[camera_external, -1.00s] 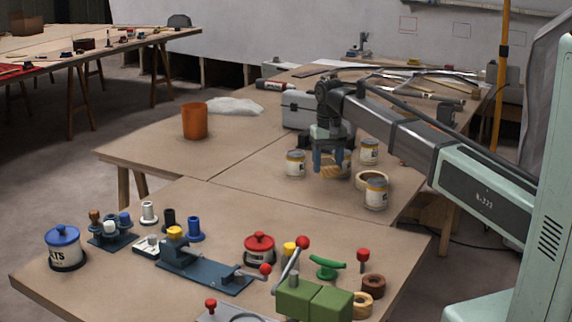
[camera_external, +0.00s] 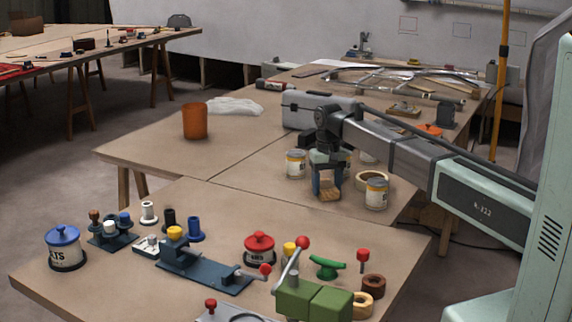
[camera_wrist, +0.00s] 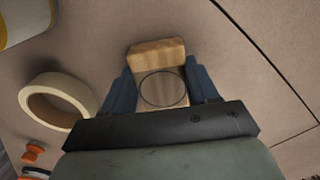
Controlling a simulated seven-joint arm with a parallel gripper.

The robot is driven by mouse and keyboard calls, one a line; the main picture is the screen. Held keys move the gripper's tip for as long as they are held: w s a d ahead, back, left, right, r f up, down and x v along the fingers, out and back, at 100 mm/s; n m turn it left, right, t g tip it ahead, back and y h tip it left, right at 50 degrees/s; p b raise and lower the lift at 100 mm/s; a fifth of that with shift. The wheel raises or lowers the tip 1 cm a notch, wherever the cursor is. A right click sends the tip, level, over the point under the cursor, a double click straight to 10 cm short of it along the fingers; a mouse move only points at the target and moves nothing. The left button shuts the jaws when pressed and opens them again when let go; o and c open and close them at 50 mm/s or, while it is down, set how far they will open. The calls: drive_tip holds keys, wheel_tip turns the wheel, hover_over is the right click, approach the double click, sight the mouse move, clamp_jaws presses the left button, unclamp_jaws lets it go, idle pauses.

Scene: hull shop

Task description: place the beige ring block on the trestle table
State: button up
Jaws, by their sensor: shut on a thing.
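The beige ring block (camera_wrist: 158,54) is pale wood with a dark circle on its face. My gripper (camera_wrist: 158,88) is shut on it, one blue finger at each side. In the external view the block (camera_external: 329,191) shows between the fingertips of my gripper (camera_external: 328,185), low over the trestle table (camera_external: 262,187). I cannot tell whether the block touches the tabletop. Bare tabletop surrounds the block in the wrist view.
Paint tins stand close by, one left (camera_external: 295,164) and one right (camera_external: 376,193). A tape roll (camera_external: 372,177) lies just right of my gripper, also in the wrist view (camera_wrist: 58,101). A grey toolbox (camera_external: 305,108) stands behind.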

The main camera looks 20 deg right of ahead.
sight(327, 187)
drive_tip(key=o, duration=1.1)
drive_tip(key=shift+r, duration=0.1)
wheel_tip(327, 187, up, 12)
